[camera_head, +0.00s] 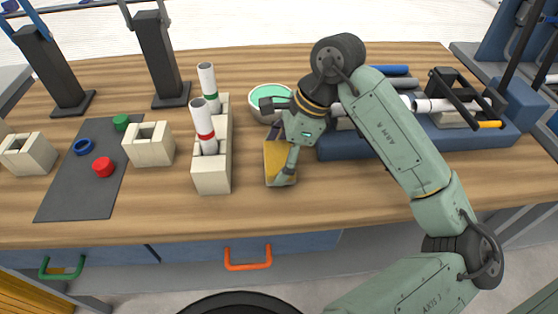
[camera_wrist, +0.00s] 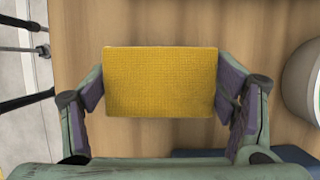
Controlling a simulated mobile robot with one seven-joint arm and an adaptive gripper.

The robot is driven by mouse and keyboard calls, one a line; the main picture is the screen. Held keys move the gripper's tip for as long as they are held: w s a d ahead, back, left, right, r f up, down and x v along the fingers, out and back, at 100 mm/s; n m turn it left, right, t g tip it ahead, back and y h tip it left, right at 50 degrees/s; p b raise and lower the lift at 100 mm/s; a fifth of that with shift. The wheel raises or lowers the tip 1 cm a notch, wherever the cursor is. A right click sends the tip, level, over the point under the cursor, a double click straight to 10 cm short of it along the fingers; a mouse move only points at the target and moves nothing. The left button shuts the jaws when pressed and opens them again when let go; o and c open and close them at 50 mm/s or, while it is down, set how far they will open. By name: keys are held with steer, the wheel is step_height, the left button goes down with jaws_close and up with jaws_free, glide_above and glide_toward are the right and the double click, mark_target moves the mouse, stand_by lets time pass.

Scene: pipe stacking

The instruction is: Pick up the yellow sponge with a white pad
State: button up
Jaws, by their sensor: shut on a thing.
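The yellow sponge (camera_head: 277,160) is on or just above the wooden table, between the cream pipe holder and the blue block. In the wrist view the sponge (camera_wrist: 160,82) shows its broad yellow face, with its long side running from one finger to the other. My gripper (camera_head: 280,153) is shut on the sponge, with purple finger pads at its two short ends; my gripper also shows in the wrist view (camera_wrist: 163,98). The white pad is not visible. I cannot tell whether the sponge touches the table.
A bowl with a green inside (camera_head: 270,100) stands just behind the sponge. A cream holder (camera_head: 213,174) with two upright white pipes is to the left. A blue block (camera_head: 345,146) with pipes is to the right. The table front is clear.

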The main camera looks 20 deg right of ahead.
step_height(320, 180, up, 2)
steer(key=shift+r+b, duration=0.1)
steer(key=shift+b, duration=0.4)
steer(key=s+d+b, duration=0.2)
steer(key=s, duration=0.5)
steer(key=s+d+r+b, duration=0.1)
steer(key=s+d+b, duration=0.1)
steer(key=s, duration=0.6)
steer(key=shift+s+r+b, duration=0.25)
steer(key=shift+r+b, duration=0.05)
steer(key=o, duration=0.5)
steer(key=c, duration=0.5)
